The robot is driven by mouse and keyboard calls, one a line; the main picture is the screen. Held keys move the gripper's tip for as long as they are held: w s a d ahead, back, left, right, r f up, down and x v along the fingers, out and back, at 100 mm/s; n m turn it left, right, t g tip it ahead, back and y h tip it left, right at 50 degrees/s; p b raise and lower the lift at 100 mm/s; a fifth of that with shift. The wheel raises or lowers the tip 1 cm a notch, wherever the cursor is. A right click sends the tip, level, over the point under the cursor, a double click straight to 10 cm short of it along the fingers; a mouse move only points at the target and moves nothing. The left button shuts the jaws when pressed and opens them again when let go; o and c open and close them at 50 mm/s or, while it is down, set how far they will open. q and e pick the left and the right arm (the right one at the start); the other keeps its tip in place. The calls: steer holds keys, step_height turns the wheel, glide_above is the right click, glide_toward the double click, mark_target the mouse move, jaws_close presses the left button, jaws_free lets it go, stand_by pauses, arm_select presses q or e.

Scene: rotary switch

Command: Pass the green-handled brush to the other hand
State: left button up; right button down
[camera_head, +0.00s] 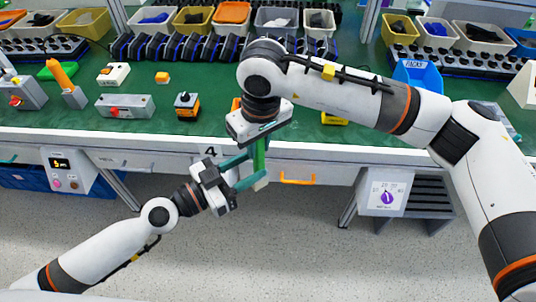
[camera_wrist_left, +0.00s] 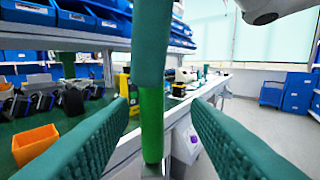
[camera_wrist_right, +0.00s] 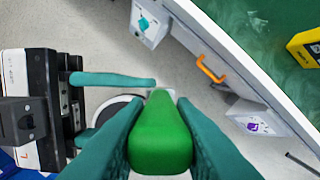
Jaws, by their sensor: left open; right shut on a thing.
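The green-handled brush (camera_head: 259,157) hangs upright in the air in front of the table's front edge. My right gripper (camera_head: 258,138) is shut on its upper part from above, and its teal fingers cover some of the handle. In the right wrist view the green handle (camera_wrist_right: 160,135) sits between both fingers. My left gripper (camera_head: 248,169) is open and reaches in from the left at the lower part of the brush. In the left wrist view the handle (camera_wrist_left: 152,125) stands upright between the two spread fingers, with visible gaps on both sides.
The green table (camera_head: 205,130) lies behind the grippers, with an orange drawer handle (camera_head: 297,180) on its front. A grey switch box (camera_head: 126,106) and other small devices stand on its left. A purple rotary switch (camera_head: 387,197) is mounted below at right. Bins line the back.

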arm_select(q)
steer(key=shift+x, duration=2.9)
steer(key=shift+s, duration=0.1)
jaws_close()
arm_select(e)
steer(key=c, duration=2.2)
jaws_free()
steer(key=c, duration=1.1)
jaws_free()
